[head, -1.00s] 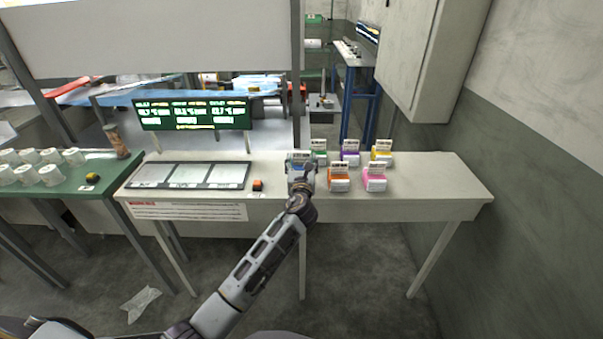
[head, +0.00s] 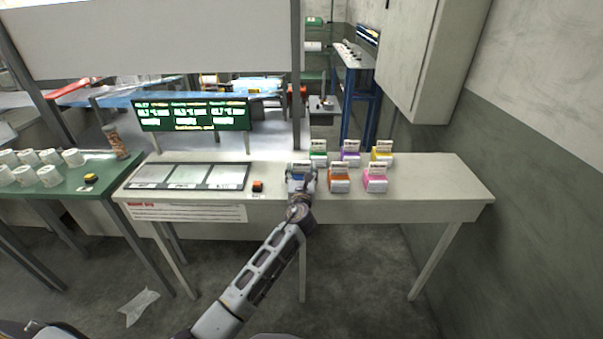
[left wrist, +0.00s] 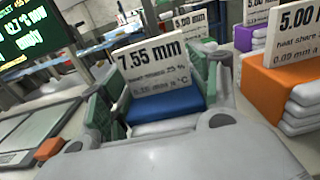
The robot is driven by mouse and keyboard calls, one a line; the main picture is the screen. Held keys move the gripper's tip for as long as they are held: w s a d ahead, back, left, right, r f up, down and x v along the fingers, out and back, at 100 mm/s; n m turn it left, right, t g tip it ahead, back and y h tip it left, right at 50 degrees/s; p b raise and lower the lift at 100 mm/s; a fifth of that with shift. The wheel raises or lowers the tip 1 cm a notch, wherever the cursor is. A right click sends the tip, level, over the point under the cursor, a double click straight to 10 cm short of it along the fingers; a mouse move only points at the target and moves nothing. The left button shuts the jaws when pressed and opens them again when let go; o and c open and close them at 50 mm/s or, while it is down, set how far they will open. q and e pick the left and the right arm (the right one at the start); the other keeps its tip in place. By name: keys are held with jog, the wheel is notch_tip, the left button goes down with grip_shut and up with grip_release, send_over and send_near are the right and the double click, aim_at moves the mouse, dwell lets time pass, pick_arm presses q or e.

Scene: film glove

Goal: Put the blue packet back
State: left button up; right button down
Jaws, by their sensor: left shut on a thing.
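The blue packet (left wrist: 168,106) is a blue-banded white stack with a white card reading 7.55 mm (left wrist: 152,62) upright at its back. My left gripper (head: 301,174) is shut on it, with a finger on each side. In the head view the gripper mostly hides the packet, at the left end of the front row on the light table (head: 420,205). I cannot tell whether its underside touches the table. My right gripper is not in view.
An orange packet (head: 339,184) stands close to the right, then a pink packet (head: 376,184). Green (head: 318,159), purple (head: 350,159) and yellow (head: 381,158) packets stand behind. An orange-black block (head: 257,186) and a three-panel tray (head: 187,187) lie left.

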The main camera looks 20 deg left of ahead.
pick_arm(q)
jog(key=shift+f, duration=0.1)
jog(key=o, duration=1.2)
jog(key=shift+c, duration=0.2)
jog(key=shift+r, duration=0.2)
jog(key=shift+s, duration=0.2)
jog(key=shift+s+d+f, duration=0.1)
jog(key=shift+s, duration=0.1)
jog(key=shift+s+d, duration=0.2)
jog(key=shift+s, duration=0.5)
jog(key=v, duration=0.9)
jog(key=shift+s+p, duration=0.35)
jog(key=shift+s, duration=0.05)
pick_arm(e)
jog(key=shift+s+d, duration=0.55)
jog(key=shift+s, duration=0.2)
